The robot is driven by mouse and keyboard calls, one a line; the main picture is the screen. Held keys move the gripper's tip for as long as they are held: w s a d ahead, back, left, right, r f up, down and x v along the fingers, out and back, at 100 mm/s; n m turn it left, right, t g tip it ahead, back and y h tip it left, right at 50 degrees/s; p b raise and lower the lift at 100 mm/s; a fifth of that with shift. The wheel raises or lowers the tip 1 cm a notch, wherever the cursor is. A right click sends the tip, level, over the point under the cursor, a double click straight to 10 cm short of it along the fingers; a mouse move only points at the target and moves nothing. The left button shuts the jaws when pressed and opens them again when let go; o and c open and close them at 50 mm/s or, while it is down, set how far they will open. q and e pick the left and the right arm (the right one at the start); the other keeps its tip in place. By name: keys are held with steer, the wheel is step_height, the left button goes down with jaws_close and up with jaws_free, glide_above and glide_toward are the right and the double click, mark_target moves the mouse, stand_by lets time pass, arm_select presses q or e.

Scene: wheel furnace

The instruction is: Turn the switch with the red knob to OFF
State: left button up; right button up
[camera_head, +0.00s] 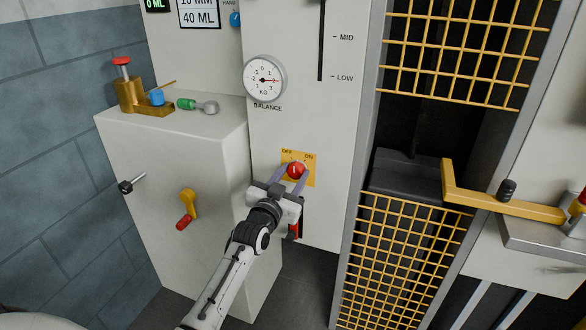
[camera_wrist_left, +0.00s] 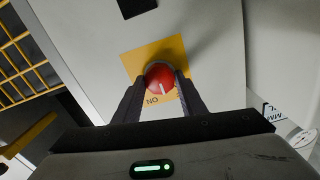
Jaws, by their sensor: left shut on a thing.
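The red knob (camera_head: 295,170) sits on a yellow plate (camera_head: 312,180) on the pale panel, below the balance dial. The plate reads OFF at upper left and ON at upper right. My left gripper (camera_head: 292,174) is shut on the knob, with one finger on each side. In the left wrist view, the knob (camera_wrist_left: 159,75) is between the fingers and shows a short white mark on its face. The ON label shows upside down beside the mark, and the OFF label is hidden there. The exact setting is hard to read. My right gripper is not in view.
A balance dial (camera_head: 264,79) is above the plate. A white cabinet (camera_head: 150,190) with a yellow crank (camera_head: 188,205) stands to the left. Yellow grating (camera_head: 400,265) and a yellow bar (camera_head: 505,203) are to the right. A red item below the gripper is partly hidden.

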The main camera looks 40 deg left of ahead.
arm_select(q)
steer(key=n+p, duration=0.1)
steer(key=n, duration=0.3)
steer(key=shift+r+p, duration=0.1)
steer(key=shift+p, duration=0.3)
steer(key=shift+a+n+p, duration=0.1)
steer(key=shift+n+p, duration=0.25)
steer(key=shift+n, duration=0.95)
steer(key=o, duration=1)
steer(key=p+v, duration=0.1)
steer(key=v, duration=0.9)
steer(key=shift+s, duration=0.15)
